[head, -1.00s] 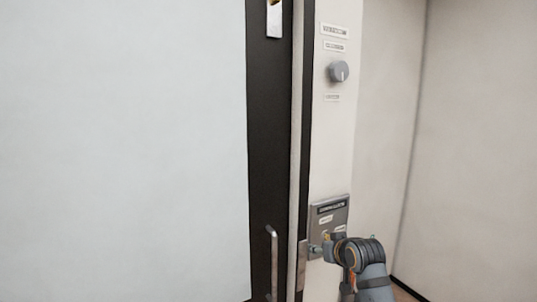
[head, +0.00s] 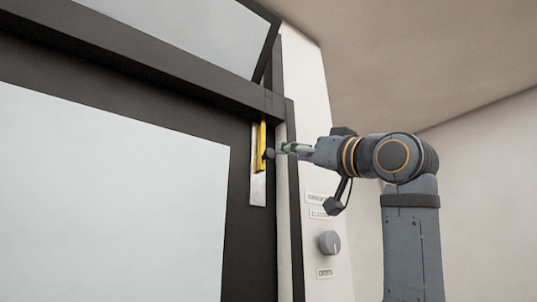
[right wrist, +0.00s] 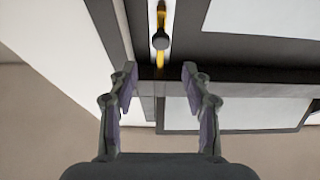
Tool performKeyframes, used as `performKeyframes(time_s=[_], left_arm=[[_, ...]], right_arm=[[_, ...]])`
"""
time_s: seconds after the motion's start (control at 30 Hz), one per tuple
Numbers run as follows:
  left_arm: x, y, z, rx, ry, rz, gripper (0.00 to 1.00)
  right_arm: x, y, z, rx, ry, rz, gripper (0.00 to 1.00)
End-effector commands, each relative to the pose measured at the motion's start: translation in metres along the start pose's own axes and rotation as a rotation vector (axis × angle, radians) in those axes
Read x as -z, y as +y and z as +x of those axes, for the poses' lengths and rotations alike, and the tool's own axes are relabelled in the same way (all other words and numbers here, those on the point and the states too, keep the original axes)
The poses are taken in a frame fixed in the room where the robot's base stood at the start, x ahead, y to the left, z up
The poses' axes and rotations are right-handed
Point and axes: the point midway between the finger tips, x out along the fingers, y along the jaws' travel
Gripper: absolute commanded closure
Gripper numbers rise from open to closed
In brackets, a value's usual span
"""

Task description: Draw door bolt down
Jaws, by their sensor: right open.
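The door bolt (head: 262,145) is a yellow rod on a pale metal plate (head: 258,190), upright on the dark door frame near its top corner. A dark round knob (head: 268,154) sticks out from it. In the right wrist view the knob (right wrist: 160,40) and yellow bolt (right wrist: 161,20) show beyond the fingertips, roughly centred between them. My right gripper (right wrist: 160,73) is open and empty, its fingers spread either side of that line. In the head view the right gripper (head: 285,150) points left at the knob, close to it; contact cannot be told. My left gripper is out of view.
The door has a large pale panel (head: 110,190) in a dark frame, with a dark crossbar (head: 150,60) above. A grey dial (head: 329,243) with labels sits on the white wall strip below my right arm. Free room lies to the right.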

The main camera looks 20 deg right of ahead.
Motion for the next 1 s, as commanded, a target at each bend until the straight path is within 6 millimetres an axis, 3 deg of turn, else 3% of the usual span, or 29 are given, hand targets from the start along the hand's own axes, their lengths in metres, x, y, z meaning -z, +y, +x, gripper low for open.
performKeyframes(time_s=[0.1, 0.2, 0.43, 0.57, 0.83, 1.0], left_arm=[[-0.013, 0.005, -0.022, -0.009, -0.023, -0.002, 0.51], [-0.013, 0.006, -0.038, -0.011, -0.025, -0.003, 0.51], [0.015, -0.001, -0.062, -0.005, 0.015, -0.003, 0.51], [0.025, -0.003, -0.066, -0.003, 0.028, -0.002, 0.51], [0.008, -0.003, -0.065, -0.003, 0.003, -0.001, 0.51], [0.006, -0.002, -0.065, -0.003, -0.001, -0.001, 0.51]], right_arm=[[0.005, -0.001, 0.026, 0.002, -0.006, 0.004, 0.51], [0.005, 0.000, 0.049, 0.001, -0.008, 0.003, 0.51], [0.003, 0.000, 0.088, 0.000, -0.005, 0.002, 0.51], [0.001, 0.000, 0.097, 0.000, -0.004, 0.001, 0.51], [-0.002, 0.000, 0.098, 0.000, -0.003, 0.001, 0.51], [-0.002, 0.000, 0.098, 0.000, -0.003, 0.001, 0.73]])
